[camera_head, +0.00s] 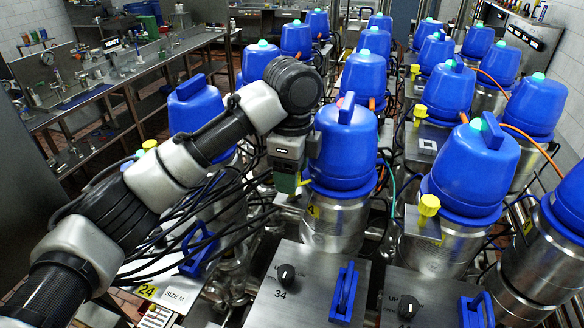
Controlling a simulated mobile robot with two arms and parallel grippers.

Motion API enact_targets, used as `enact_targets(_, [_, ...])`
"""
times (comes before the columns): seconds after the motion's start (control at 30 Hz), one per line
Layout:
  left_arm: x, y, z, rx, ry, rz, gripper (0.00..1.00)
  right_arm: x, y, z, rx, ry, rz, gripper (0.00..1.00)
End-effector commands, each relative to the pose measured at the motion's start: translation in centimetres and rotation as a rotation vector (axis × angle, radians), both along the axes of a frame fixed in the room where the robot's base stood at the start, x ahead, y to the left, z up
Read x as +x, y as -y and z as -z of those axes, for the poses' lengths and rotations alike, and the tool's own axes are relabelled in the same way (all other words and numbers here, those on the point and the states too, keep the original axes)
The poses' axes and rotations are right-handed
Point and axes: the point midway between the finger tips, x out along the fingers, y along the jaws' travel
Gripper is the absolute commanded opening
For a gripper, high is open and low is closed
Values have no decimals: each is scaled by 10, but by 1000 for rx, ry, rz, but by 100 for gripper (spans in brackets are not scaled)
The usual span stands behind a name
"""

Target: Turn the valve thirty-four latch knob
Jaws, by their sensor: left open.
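A grey panel (262,313) marked 34 stands at the front centre. A small black round knob (287,274) sits on it, just above the number. A blue lever-like handle (345,292) stands on the same panel to the right of the knob. A blue-capped steel valve (344,150) rises behind the panel. My left arm comes in from the left, and my left gripper (288,184) hangs above and behind the panel, beside the blue cap and apart from the knob. Its jaws are open, with nothing seen between them. My right gripper is not in view.
More blue-capped valves (467,172) stand in rows behind and to the right. Another panel with a black knob (408,307) is at the front right. A panel marked 24 (150,292) lies lower left. Cables and pipes fill the gaps. A steel bench (70,95) runs along the left.

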Motion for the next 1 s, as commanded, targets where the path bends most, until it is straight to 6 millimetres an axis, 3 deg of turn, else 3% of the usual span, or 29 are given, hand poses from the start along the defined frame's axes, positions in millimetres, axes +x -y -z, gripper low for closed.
enact_targets(0.2, [0, 0, 0, 0, 0, 0, 57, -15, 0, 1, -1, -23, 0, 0])
enact_targets(0.5, [0, 0, 0, 0, 0, 0, 11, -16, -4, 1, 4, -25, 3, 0])
enact_targets(0.53, [0, 0, 0, 0, 0, 0, 10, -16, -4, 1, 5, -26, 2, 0])
enact_targets(1.0, [0, 0, -1, 0, 1, -124, 10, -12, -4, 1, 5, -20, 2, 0])
